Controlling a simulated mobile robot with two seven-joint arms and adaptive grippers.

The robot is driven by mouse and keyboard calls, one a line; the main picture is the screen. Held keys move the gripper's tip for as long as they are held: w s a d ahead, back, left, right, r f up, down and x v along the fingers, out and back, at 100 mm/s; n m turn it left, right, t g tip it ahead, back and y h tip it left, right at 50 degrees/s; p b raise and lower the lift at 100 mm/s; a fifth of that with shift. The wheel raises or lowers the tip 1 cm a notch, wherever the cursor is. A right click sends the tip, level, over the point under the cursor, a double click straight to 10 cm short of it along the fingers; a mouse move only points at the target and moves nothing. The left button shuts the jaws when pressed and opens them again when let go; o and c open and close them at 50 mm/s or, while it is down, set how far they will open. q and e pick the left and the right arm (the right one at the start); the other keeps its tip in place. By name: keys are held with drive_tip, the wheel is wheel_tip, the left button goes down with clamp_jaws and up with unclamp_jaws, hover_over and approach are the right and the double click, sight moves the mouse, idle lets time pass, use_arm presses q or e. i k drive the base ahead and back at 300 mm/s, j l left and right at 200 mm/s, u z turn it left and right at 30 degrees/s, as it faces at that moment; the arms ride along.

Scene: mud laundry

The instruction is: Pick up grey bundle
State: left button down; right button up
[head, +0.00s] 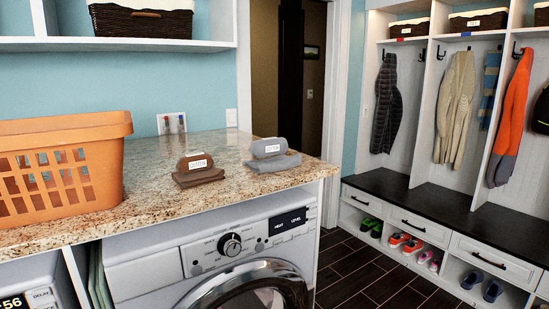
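A grey bundle (272,161) of folded cloth with a white label lies on the granite counter (222,178), near its right end. A similar brown bundle (199,175) with a white label reading "COTTEN" lies to its left, a little nearer to me. The two bundles are apart. Neither of my grippers shows in the head view.
An orange basket (60,140) fills the counter's left part. A washing machine (215,255) stands below the counter. A shelf (130,45) with a dark basket hangs above. Dark wooden floor (365,272) is clear between counter and coat bench (470,215).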

sight(264, 148)
drive_tip(key=i+l+z, duration=0.55)
drive_tip(key=i+z, duration=0.25)
drive_tip(key=i+l+z, duration=0.15)
drive_tip(key=z, duration=0.2)
drive_tip(key=i+z, duration=0.4)
drive_tip(key=i, duration=0.8)
drive_tip(key=i+l+u, duration=0.15)
drive_tip(key=i, duration=0.6)
drive_tip(key=i+j+u, duration=0.1)
drive_tip(key=i+u, duration=0.2)
drive_tip(key=u, duration=0.15)
drive_tip(key=i+u, duration=0.4)
drive_tip(key=i+l+u, duration=0.15)
drive_tip(key=u, duration=0.3)
drive_tip(key=i+u, duration=0.25)
drive_tip(key=u, duration=0.2)
drive_tip(key=i+u, duration=0.2)
drive_tip(key=u, duration=0.3)
drive_tip(key=i+l+u, duration=0.2)
drive_tip(key=u, duration=0.25)
drive_tip(key=i+l+u, duration=0.15)
drive_tip(key=u, duration=0.2)
drive_tip(key=i+l+u, duration=0.2)
drive_tip(key=u, duration=0.2)
drive_tip(key=i+l+u, duration=0.15)
drive_tip(key=l+u, duration=0.2)
